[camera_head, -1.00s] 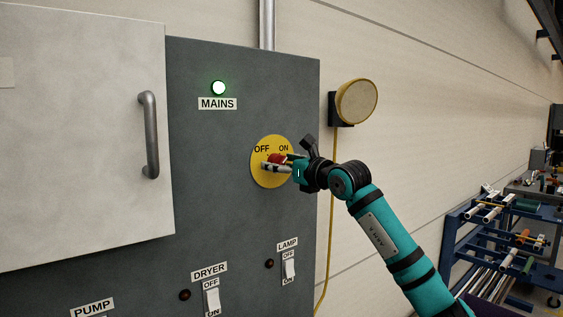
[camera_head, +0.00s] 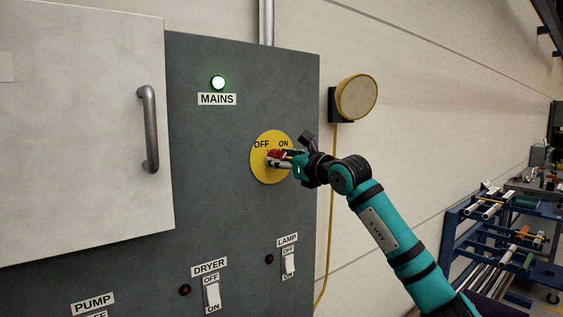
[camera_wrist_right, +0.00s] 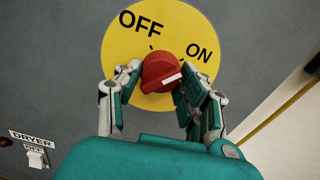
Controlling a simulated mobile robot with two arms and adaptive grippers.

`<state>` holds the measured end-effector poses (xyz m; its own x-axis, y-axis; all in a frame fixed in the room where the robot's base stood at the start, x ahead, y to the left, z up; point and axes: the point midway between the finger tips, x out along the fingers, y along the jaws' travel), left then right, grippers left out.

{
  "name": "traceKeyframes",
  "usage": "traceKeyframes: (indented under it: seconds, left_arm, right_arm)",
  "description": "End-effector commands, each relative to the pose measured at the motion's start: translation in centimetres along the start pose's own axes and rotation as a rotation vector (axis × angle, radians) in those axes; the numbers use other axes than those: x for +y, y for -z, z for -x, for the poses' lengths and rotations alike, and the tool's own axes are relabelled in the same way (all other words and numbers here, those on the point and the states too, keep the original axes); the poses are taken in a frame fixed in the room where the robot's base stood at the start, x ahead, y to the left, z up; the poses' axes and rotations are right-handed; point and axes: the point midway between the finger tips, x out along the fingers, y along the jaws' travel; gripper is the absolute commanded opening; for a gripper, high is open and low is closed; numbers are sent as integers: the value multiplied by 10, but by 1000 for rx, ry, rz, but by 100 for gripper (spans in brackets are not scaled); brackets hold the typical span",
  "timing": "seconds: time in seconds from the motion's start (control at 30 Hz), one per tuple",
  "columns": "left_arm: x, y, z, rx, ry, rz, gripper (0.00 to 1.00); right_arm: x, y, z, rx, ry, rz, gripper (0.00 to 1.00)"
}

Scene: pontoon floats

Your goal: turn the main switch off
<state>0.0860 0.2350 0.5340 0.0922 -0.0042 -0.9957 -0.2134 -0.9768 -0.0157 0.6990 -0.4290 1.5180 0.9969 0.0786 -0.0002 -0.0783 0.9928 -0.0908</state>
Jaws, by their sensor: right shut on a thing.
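The main switch is a red knob (camera_wrist_right: 161,71) on a round yellow plate (camera_head: 262,172) marked OFF and ON, on the grey panel. In the right wrist view the knob's white mark points to the right, toward the ON side. My right gripper (camera_head: 279,158) is at the knob; in the wrist view its fingers (camera_wrist_right: 153,92) are shut on it from both sides. The green MAINS lamp (camera_head: 218,82) above is lit. My left gripper is not in view.
The DRYER switch (camera_head: 212,295) and LAMP switch (camera_head: 288,264) sit lower on the panel, beside dark indicator lamps. A white door (camera_head: 75,130) with a handle (camera_head: 149,130) is at the left. A round yellow-rimmed lamp (camera_head: 357,97) and cable hang on the right wall.

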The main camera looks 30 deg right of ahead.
Motion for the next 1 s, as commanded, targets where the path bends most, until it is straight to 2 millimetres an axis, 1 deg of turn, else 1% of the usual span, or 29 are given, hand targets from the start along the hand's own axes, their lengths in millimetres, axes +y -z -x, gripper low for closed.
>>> traceKeyframes:
  seconds: [0.17, 0.4, 1.0]
  left_arm:
    - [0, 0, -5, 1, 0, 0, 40]
    - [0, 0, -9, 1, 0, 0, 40]
    - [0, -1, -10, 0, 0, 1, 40]
  right_arm:
    - [-1, 1, 0, -1, 2, 128, 8]
    - [-2, 0, 0, 1, 2, 350, 8]
    - [-2, -1, 0, 1, 0, 921, 8]
